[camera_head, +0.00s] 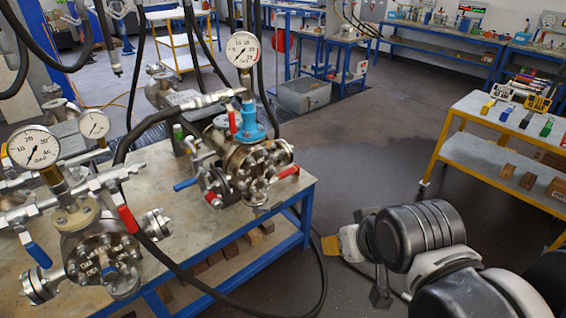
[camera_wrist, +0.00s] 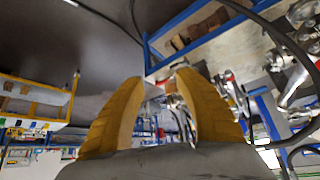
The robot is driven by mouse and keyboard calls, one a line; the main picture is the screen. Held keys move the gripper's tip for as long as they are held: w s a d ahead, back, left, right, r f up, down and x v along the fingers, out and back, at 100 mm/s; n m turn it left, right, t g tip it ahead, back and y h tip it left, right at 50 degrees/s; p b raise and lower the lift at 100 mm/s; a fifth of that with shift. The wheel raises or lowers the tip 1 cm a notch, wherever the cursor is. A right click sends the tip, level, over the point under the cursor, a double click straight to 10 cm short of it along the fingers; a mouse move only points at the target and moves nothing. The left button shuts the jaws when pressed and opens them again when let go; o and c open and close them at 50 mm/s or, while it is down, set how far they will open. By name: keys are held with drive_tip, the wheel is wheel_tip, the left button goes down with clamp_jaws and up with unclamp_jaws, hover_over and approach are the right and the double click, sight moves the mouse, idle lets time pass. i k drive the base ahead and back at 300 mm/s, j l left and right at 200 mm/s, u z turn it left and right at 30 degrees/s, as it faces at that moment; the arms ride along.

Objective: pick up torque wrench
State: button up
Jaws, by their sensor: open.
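I cannot pick out a torque wrench for certain in either view. Several small tools with coloured handles (camera_head: 524,117) lie on the yellow-framed cart (camera_head: 477,106) at the right of the head view, too small to tell apart. My gripper (camera_head: 338,245) is over the floor between the vessel bench and that cart, apart from both. In the wrist view, its two yellow fingers (camera_wrist: 157,80) stand apart with nothing held between them. My arm covers the lower right of the head view.
A blue-framed bench (camera_head: 295,205) at left bears flanged vessels (camera_head: 250,160) with gauges, valves and hoses. A black hose (camera_head: 322,262) hangs to the floor by its right end. Wood blocks (camera_head: 528,181) lie on the cart's lower shelf. The middle floor (camera_head: 370,140) is clear.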

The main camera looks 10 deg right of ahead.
sight(295, 169)
drive_tip(key=i+l, duration=0.35)
drive_tip(key=i, duration=0.2)
drive_tip(key=i+l, duration=0.4)
drive_tip(key=i, duration=0.15)
drive_tip(key=i+l, duration=0.35)
drive_tip(key=i, duration=0.2)
drive_tip(key=i+l, duration=0.4)
drive_tip(key=i, duration=0.15)
drive_tip(key=z, duration=0.05)
